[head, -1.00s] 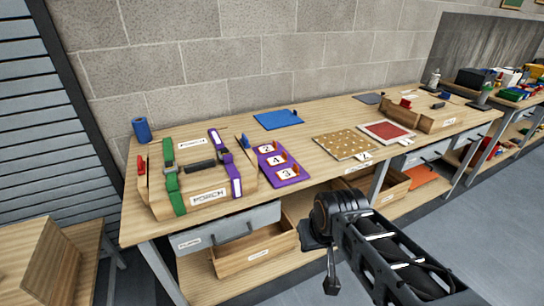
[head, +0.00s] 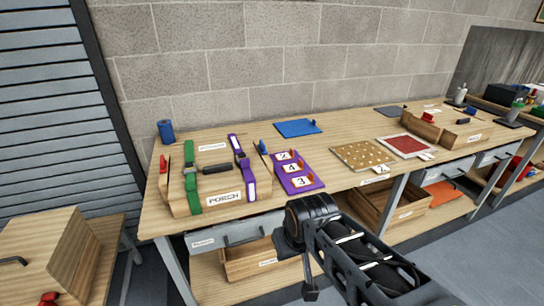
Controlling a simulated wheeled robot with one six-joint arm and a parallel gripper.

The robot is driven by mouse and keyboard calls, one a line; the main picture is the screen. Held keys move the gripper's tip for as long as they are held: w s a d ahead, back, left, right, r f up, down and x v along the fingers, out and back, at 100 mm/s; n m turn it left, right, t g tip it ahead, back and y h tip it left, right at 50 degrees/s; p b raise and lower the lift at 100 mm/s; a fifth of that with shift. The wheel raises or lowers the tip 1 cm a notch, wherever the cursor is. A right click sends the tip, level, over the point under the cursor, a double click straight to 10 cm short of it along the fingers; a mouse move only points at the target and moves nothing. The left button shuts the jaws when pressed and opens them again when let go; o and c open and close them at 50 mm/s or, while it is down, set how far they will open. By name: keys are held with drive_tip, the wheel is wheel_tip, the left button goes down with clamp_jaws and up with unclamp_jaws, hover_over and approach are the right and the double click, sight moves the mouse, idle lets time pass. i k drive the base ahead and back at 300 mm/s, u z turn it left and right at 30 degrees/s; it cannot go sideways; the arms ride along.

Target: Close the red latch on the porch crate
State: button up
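The wooden porch crate (head: 224,209) stands on the left part of the bench, with a "PORCH" label on its front. A green strap (head: 191,178) and a purple strap (head: 245,168) run over its lid, with a dark handle between them. The small red latch (head: 163,163) sticks up at the crate's left end; its exact position is too small to tell. A blue latch (head: 263,147) shows at the right end. My arm reaches in front of the bench, and my gripper (head: 310,292) seems to hang down there, apart from the crate. Its fingers are not clear.
A purple numbered panel (head: 297,182), a blue mat (head: 298,128), a pegboard (head: 362,155) and a red panel (head: 404,146) lie to the right. A blue roll (head: 166,131) stands behind the crate. Another wooden box (head: 50,245) is at lower left.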

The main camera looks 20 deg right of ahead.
sight(163, 163)
drive_tip(key=i, duration=0.3)
drive_tip(key=u, duration=0.8)
drive_tip(key=k, duration=1.3)
drive_tip(key=u, duration=0.6)
drive_tip(key=i, duration=0.6)
drive_tip(key=u, duration=0.55)
drive_tip(key=i, duration=0.9)
drive_tip(key=z, duration=0.8)
drive_tip(key=i, duration=0.7)
drive_tip(key=z, duration=0.7)
